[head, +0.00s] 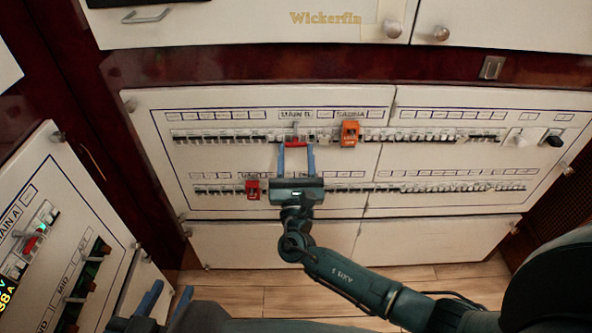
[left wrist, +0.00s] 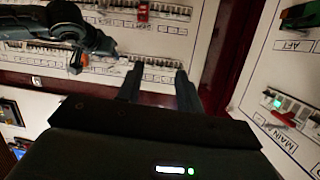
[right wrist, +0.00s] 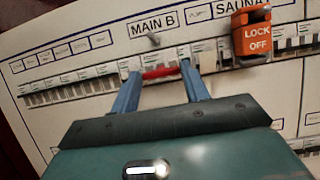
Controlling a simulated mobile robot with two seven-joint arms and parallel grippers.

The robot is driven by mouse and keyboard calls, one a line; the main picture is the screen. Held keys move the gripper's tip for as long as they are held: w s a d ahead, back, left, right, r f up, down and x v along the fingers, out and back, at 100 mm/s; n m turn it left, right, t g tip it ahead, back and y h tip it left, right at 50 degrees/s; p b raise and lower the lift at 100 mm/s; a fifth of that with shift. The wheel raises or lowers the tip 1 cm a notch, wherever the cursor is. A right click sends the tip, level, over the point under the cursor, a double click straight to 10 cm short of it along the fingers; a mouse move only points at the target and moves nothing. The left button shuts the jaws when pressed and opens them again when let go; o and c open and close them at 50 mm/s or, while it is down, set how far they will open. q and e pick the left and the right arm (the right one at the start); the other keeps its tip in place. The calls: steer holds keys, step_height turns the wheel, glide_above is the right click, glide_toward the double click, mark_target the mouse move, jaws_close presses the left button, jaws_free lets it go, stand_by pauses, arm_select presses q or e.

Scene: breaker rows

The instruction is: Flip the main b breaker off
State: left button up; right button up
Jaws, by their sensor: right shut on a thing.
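The MAIN B breaker (head: 299,143) sits in the upper row of the white panel, under the MAIN B label (head: 295,114). Its red bar handle also shows in the right wrist view (right wrist: 160,72). My right gripper (head: 296,147) has its blue fingers at the two ends of this red bar and is shut on it. The small toggle part behind the bar is too small to read for position. My left gripper (head: 171,288) is low at the left, away from this panel, with its fingers apart and empty, as in the left wrist view (left wrist: 158,82).
An orange LOCK OFF block (right wrist: 254,37) sits just right of MAIN B, under SAUNA. A red clip (head: 252,189) is on the lower row. A side panel (head: 62,190) with MAIN A stands at left, near my left gripper. A white cabinet (head: 240,25) is above.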

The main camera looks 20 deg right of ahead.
steer(key=b, duration=0.3)
steer(key=f+t+b, duration=0.1)
steer(key=b, duration=0.2)
steer(key=shift+w+d+f+t, duration=0.1)
steer(key=shift+w+f+t, duration=0.1)
steer(key=shift+f+t, duration=0.1)
steer(key=t+b, duration=0.1)
steer(key=b, duration=0.2)
steer(key=shift+w+h, duration=0.1)
steer(key=shift+h, duration=0.3)
arm_select(q)
steer(key=d+t+h, duration=0.1)
steer(key=d+m+t+h+b, duration=0.1)
steer(key=t+h, duration=0.1)
steer(key=d+t+h, duration=0.1)
steer(key=shift+w+r, duration=0.1)
steer(key=shift+w, duration=0.25)
arm_select(e)
steer(key=shift+t, duration=0.3)
arm_select(q)
steer(key=shift+r+b, duration=0.1)
steer(key=shift+b, duration=0.2)
arm_select(e)
steer(key=shift+w+r, duration=0.1)
steer(key=shift+r, duration=0.05)
steer(key=o, duration=1)
steer(key=shift+f, duration=0.25)
